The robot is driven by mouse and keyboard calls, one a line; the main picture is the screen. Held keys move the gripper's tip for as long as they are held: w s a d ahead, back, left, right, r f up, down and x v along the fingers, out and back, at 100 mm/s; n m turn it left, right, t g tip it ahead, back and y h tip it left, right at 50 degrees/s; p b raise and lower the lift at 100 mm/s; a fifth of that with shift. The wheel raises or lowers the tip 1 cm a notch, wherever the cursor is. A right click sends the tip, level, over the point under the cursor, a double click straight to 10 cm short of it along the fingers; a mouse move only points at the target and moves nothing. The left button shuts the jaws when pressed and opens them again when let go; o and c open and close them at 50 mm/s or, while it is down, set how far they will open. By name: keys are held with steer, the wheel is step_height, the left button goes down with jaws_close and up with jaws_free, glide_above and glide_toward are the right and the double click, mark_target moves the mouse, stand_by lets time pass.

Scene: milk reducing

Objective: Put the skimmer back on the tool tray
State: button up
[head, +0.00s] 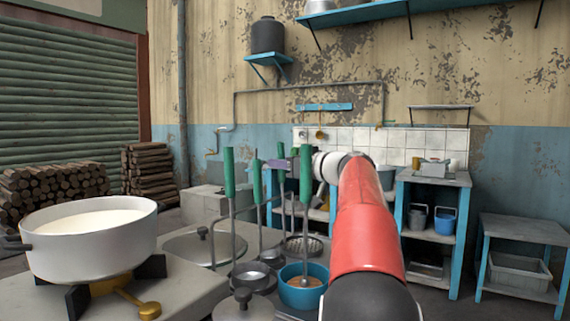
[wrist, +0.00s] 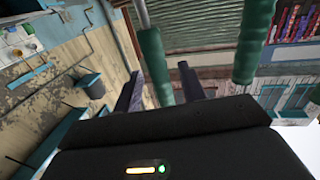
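Several long-handled tools with green grips stand upright in front of me in the head view. A perforated dark disc (head: 303,245), likely the skimmer's head, sits low behind a blue pot (head: 303,294). I cannot tell for sure which grip belongs to it. One tool (head: 306,175) reaches down into the blue pot. My gripper (head: 283,163) is among the grips, its fingers pointing left. In the wrist view its fingers (wrist: 160,85) are apart, with a green grip (wrist: 152,58) showing between them and a small gap beside it. The tool tray cannot be made out clearly.
A white pot of milk (head: 90,232) stands on a burner at the left. Other upright grips (head: 229,172) and (head: 256,182) crowd the space left of my gripper. A dark ladle bowl (head: 252,276) and a lidded vessel (head: 243,305) sit low in front.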

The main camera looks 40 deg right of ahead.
steer(key=shift+r, duration=0.1)
steer(key=s+d+b, duration=0.2)
steer(key=s, duration=0.9)
steer(key=shift+s+d, duration=0.15)
steer(key=shift+s, duration=0.25)
